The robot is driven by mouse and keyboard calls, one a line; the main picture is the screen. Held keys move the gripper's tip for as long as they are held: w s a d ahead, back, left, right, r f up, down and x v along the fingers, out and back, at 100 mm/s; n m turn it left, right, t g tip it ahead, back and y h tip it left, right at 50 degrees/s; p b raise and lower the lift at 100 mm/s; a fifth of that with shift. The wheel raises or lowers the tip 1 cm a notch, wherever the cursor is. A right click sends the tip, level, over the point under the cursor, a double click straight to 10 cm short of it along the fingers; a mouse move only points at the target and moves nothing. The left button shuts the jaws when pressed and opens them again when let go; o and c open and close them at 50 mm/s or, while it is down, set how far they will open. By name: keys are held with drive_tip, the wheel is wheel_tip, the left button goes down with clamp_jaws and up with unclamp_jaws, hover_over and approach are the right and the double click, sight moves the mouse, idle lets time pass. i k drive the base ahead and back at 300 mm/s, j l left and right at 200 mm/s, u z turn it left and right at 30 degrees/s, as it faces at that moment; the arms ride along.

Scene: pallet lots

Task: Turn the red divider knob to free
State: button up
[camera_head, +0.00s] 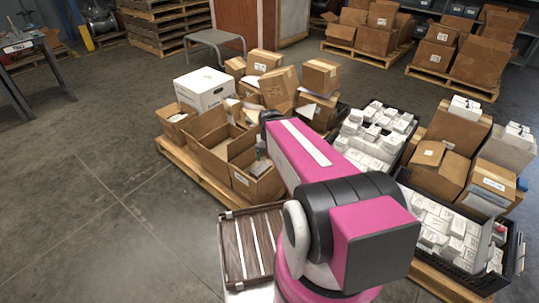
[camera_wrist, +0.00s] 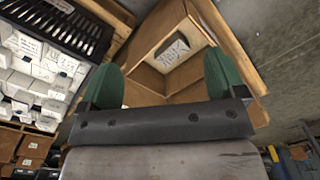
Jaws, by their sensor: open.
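Beyond the fingertips is an open cardboard box (camera_wrist: 178,82) with a white labelled item (camera_wrist: 172,53) inside. In the head view my pink arm reaches over the loaded pallet, and the gripper is hidden behind it. Open brown cartons (camera_head: 213,148) stand on the pallet to the left of the arm.
Black crates of white packs (camera_head: 369,139) and more cartons (camera_head: 457,128) stand right of my arm. A brown slatted panel with white strips (camera_head: 248,245) lies near my base. A grey step stool (camera_head: 215,40) stands behind. Floor on the left (camera_head: 90,190) is clear.

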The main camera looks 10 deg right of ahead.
sight(500, 229)
drive_tip(key=z, duration=0.45)
drive_tip(key=k+z, duration=0.15)
drive_tip(key=z, duration=0.8)
drive_tip(key=k+z, duration=0.1)
drive_tip(key=z, duration=0.35)
drive_tip(key=l+z, duration=0.1)
drive_tip(key=z, duration=0.4)
drive_tip(key=k+l+z, duration=0.1)
drive_tip(key=z, duration=0.35)
drive_tip(key=i+l+u, duration=0.25)
drive_tip(key=i+l, duration=0.15)
drive_tip(key=l, duration=0.2)
drive_tip(key=i+l+u, duration=0.15)
drive_tip(key=l, duration=0.2)
drive_tip(key=i+j, duration=0.05)
